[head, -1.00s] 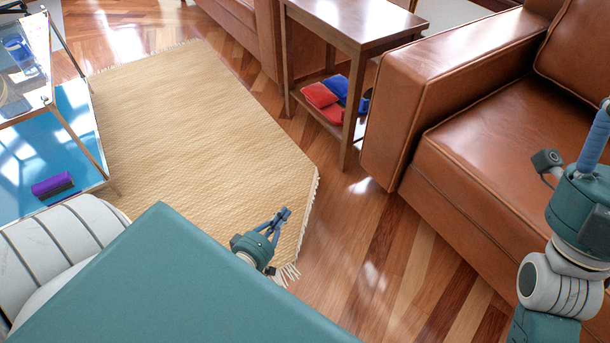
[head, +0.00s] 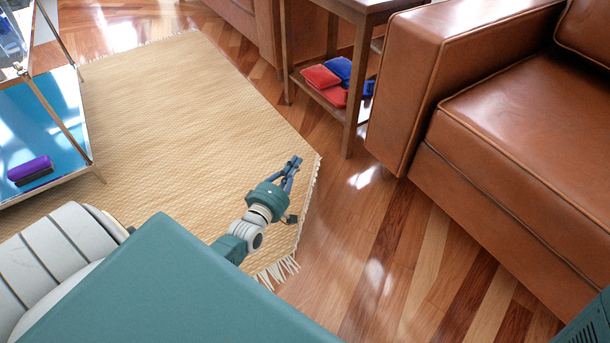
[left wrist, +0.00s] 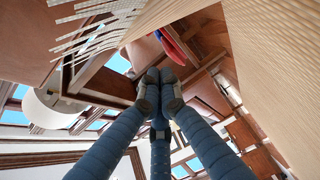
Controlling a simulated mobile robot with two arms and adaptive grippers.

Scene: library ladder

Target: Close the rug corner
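The tan woven rug (head: 170,110) lies on the wood floor, with fringe along its right end. Its far right corner (head: 314,160) is beside my left gripper (head: 294,163). The fringe (head: 278,270) spreads out near my body at the lower end. The left gripper's fingertips are together with nothing visible between them, over the rug close to its right edge; I cannot tell its height. In the left wrist view the fingertips (left wrist: 160,90) meet, the rug's tan weave (left wrist: 285,60) fills the right and fringe (left wrist: 95,35) shows upper left. My right gripper is out of view.
A brown leather armchair (head: 500,130) stands at the right. A wooden side table (head: 352,75) holds red and blue cushion-like items (head: 325,77) on its lower shelf. A glass-and-metal table with a purple brush (head: 30,170) is at the left. Floor right of the rug is clear.

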